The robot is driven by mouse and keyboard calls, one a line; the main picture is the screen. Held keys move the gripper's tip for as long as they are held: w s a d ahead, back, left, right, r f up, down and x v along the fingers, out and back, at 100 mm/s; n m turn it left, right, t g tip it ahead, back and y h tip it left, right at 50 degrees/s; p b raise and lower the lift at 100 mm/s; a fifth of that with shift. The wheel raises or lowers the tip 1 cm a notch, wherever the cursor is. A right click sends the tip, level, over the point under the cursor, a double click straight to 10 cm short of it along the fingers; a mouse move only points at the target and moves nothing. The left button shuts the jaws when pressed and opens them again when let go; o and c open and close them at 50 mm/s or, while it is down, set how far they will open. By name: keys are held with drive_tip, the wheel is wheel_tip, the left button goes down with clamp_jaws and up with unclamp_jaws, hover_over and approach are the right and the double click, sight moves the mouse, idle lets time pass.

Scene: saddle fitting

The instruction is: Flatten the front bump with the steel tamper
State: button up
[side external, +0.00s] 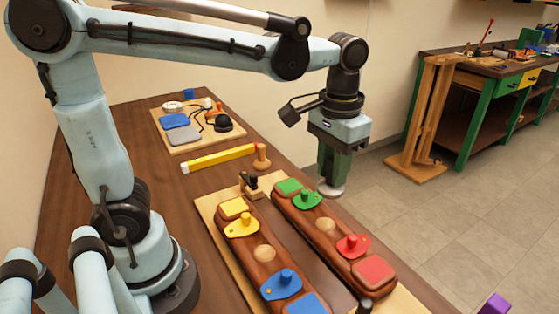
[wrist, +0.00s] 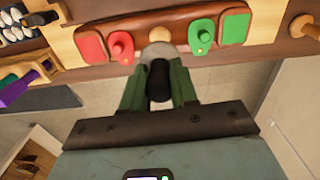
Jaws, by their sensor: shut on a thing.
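My gripper (side external: 335,165) is shut on the steel tamper (side external: 331,190), with its round steel foot pointing down. In the wrist view my gripper (wrist: 158,88) clasps the tamper's black handle, and its grey disc (wrist: 157,50) lies beyond the fingertips. The tamper is over or beside the far edge of the right brown padded piece (side external: 308,219); I cannot tell whether it touches. A tan round bump (side external: 325,226) sits midway on that piece, between a green and a red knobbed plate. A similar bump (side external: 265,253) sits on the left padded piece (side external: 250,262).
Knobbed plates in green (side external: 307,199), red (side external: 352,246), yellow (side external: 241,224) and blue (side external: 284,284) stand up from the padded pieces. A yellow bar (side external: 218,158), a wooden-handled tool (side external: 262,157) and a board of small items (side external: 165,140) lie behind.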

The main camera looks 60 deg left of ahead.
sight(329, 195)
drive_tip(key=shift+f, duration=3.25)
drive_tip(key=shift+f, duration=1.05)
idle(0.5)
drive_tip(key=shift+r, duration=2.5)
